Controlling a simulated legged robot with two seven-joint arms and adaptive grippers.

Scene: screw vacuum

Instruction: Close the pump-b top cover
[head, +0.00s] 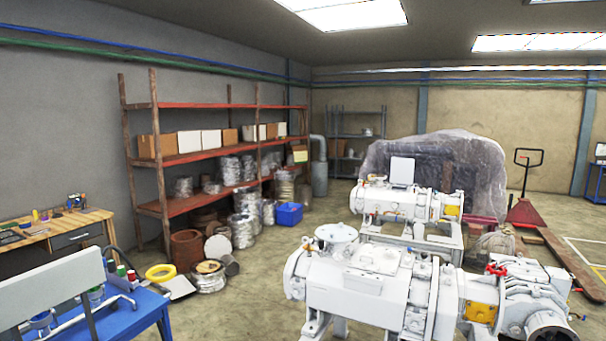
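Two white screw vacuum pumps stand on the right side of the head view. The nearer pump (350,283) is large and cut off by the bottom edge. A round, flat cover (336,233) lies level on its top at the left end. The farther pump (390,204) stands behind it on a white frame. A pale square plate (402,170) stands upright on its top, looking like a raised cover. No label shows which one is pump-b. Neither of my grippers is in view.
A blue table (145,312) with a grey panel (50,292) is at the front left. A wooden workbench (60,233) and red shelves (210,152) line the left wall. A red pallet jack (526,212) stands at right. Open floor (250,285) lies left of the pumps.

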